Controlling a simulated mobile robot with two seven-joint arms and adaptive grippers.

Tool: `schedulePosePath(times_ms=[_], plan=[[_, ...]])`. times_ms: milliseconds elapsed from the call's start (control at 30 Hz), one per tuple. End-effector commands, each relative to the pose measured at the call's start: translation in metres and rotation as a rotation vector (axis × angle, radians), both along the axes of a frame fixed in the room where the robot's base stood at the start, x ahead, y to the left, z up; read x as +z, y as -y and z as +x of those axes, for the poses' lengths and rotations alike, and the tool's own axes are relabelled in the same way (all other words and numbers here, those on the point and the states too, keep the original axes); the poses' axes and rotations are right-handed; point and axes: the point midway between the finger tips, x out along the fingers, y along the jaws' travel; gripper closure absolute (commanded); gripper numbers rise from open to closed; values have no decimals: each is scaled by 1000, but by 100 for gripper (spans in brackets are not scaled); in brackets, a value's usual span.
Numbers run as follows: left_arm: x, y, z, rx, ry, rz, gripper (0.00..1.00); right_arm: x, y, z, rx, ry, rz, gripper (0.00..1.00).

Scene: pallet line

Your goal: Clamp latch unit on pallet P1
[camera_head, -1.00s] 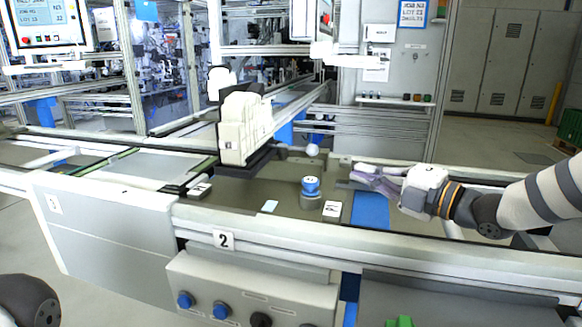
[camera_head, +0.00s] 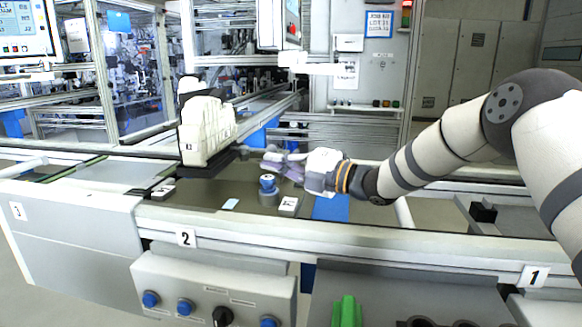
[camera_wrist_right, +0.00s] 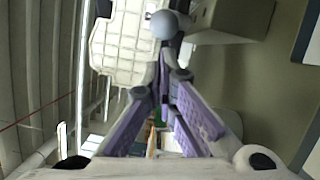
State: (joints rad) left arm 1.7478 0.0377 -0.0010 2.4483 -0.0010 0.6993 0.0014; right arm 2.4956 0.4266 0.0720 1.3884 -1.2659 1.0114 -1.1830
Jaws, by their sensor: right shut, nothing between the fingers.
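An ivory ribbed block, which looks like the latch unit (camera_head: 207,130), stands upright on a dark pallet (camera_head: 212,166) on the line. A lever with a pale ball knob (camera_head: 271,149) sticks out to the right of the block. The knob (camera_wrist_right: 164,24) shows large in the right wrist view, just past the fingertips. My right gripper (camera_head: 268,162), with purple finger pads, is shut and empty beside the knob. I cannot tell whether it touches the knob. In the right wrist view the fingertips (camera_wrist_right: 166,70) meet below the knob. My left gripper is out of view.
A blue button on a grey post (camera_head: 268,198) stands in front of my right gripper, with a white label (camera_head: 288,204) beside it. A white rail (camera_head: 350,238) and a control box (camera_head: 215,290) run along the front. A blue panel (camera_head: 331,208) lies under my right arm.

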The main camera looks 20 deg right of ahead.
Motion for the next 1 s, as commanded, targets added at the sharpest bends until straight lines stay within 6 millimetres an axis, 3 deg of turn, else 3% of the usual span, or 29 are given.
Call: schedulePosePath(times_ms=[500, 700, 1000], plan=[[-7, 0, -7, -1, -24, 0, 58, -3, -2, 6, 56, 3, -1, 100], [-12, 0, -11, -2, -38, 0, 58, -2, 13, 15, 97, -2, -2, 100], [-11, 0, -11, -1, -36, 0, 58, 3, 14, 15, 99, 4, 1, 100]])
